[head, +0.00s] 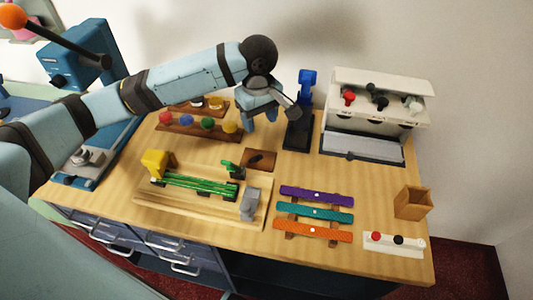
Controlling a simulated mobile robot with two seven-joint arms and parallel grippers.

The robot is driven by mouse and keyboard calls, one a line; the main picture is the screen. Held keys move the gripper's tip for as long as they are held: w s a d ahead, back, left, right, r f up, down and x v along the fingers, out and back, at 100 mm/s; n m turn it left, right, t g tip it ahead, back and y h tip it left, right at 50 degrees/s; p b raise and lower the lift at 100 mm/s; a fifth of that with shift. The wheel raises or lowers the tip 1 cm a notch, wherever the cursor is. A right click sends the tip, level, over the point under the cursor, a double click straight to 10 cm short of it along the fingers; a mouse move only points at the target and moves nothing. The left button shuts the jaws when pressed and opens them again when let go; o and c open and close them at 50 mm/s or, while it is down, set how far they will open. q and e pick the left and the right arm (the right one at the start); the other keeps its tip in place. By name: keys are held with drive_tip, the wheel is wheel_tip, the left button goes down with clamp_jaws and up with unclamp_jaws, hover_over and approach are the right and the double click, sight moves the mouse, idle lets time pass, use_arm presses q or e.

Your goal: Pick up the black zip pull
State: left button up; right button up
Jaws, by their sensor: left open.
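A small black piece (398,240) sits between a red and a white one on a white strip (378,249) at the counter's front right. Another black piece (381,103) shows between red and white ones on the white rack (345,85) at the back right. I cannot tell for sure which is the zip pull. My left gripper (261,120) is open and points down over the back middle of the counter, left of the black stand and well apart from both black pieces. Nothing shows between its fingers. My right gripper is not in view.
Purple (317,196), teal (314,213) and orange (312,231) bars lie at front middle. A small wooden box (412,203) stands right. A black stand with a blue top (298,130) is beside my gripper. A wooden board (150,197) with green strips lies left. Bare wood shows before the rack.

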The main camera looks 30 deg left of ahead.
use_arm(q)
hover_over(258, 159)
drive_tip(key=f, duration=0.7)
drive_tip(key=shift+d+f+b, duration=0.25)
drive_tip(key=shift+f+b, duration=0.05)
drive_tip(key=shift+f, duration=0.05)
drive_tip(key=f, duration=0.5)
drive_tip(key=shift+a+f+b, duration=0.1)
drive_tip(key=shift+a+b, duration=0.15)
drive_tip(key=shift+b, duration=0.05)
drive_tip(key=c, duration=1)
